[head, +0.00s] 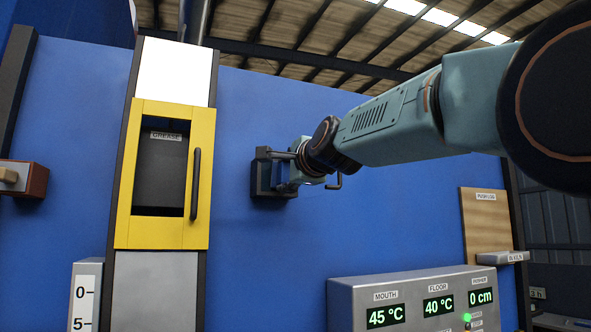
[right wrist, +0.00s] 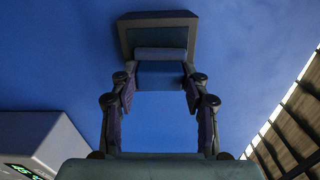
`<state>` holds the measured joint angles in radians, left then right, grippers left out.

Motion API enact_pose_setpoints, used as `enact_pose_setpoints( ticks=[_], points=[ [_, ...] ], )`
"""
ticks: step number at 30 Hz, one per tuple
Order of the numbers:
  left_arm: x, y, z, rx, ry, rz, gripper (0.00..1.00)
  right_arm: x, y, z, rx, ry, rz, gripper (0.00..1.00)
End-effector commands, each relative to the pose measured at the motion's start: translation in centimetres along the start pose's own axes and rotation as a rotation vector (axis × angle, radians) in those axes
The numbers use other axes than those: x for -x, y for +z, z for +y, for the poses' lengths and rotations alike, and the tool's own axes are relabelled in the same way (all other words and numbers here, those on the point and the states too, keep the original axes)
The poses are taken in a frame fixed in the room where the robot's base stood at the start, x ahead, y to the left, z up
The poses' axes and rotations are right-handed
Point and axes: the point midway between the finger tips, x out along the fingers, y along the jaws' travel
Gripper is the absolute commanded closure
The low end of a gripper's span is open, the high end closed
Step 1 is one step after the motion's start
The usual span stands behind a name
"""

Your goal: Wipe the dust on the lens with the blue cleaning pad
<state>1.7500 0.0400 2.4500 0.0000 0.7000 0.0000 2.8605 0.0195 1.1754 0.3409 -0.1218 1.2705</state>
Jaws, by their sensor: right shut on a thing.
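My right gripper (head: 283,170) reaches in from the right to a dark box (head: 262,180) on the blue wall. In the right wrist view the two fingers of my right gripper (right wrist: 159,84) are closed on the sides of a bluish block, which looks like the blue cleaning pad (right wrist: 160,76). The pad is right at the dark box (right wrist: 158,20); I cannot tell whether it touches it or sits in it. In the head view the gripper hides the pad. I cannot make out the lens or any dust. My left gripper is not in view.
A yellow-framed door (head: 123,205) marked GREASE, with a black handle, stands left of the box. A grey display panel (head: 345,295) stands lower right. A wooden board (head: 480,215) with a small shelf is at right. The blue wall around the box is clear.

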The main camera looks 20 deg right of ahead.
Motion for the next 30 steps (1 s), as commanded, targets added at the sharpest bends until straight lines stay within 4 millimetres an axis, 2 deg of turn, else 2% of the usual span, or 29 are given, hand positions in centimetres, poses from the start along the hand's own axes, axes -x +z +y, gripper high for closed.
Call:
enact_pose_setpoints(
  ticks=[16,30],
  points=[
    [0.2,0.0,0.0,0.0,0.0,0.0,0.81,0.1,3.5,0.2,0.002,0.0,0.0,0.79],
    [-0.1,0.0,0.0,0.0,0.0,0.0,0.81,0.4,3.8,0.3,-0.001,-0.001,0.0,0.79]
  ],
)
